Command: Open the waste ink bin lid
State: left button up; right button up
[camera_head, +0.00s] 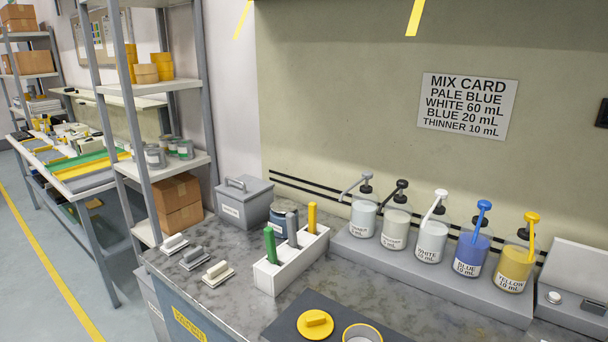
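A grey lidded box (242,202) stands at the back left of the marbled counter. Its flat lid (243,188) is closed and has a bar handle on top. A pale label is on its front, too small to read for sure, so I cannot tell for certain that it is the waste ink bin. Another grey container (150,297) with a pale label shows at the counter's left end, partly hidden by the counter edge. Neither of my grippers is in view.
A white rack (291,268) with green, grey and yellow handles stands right of the box, near a small jar (279,222). Several pump bottles (431,240) line the back ledge. Three handled blocks (217,274) lie in front. A yellow lid (315,324) lies on a dark mat.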

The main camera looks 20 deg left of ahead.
aim_at(244, 181)
jog(key=j+z, duration=0.2)
jog(key=z, duration=0.25)
jog(key=j+z, duration=0.2)
jog(key=z, duration=0.3)
jog(key=k+j+z, duration=0.2)
jog(key=j, duration=0.25)
jog(key=j+z, duration=0.15)
jog(key=j, duration=0.3)
jog(key=k+j+z, duration=0.2)
jog(key=j, duration=0.25)
jog(key=k+j+z, duration=0.15)
jog(key=j, duration=0.25)
jog(key=k+j+z, duration=0.2)
jog(key=k+j, duration=0.05)
jog(key=j, duration=0.1)
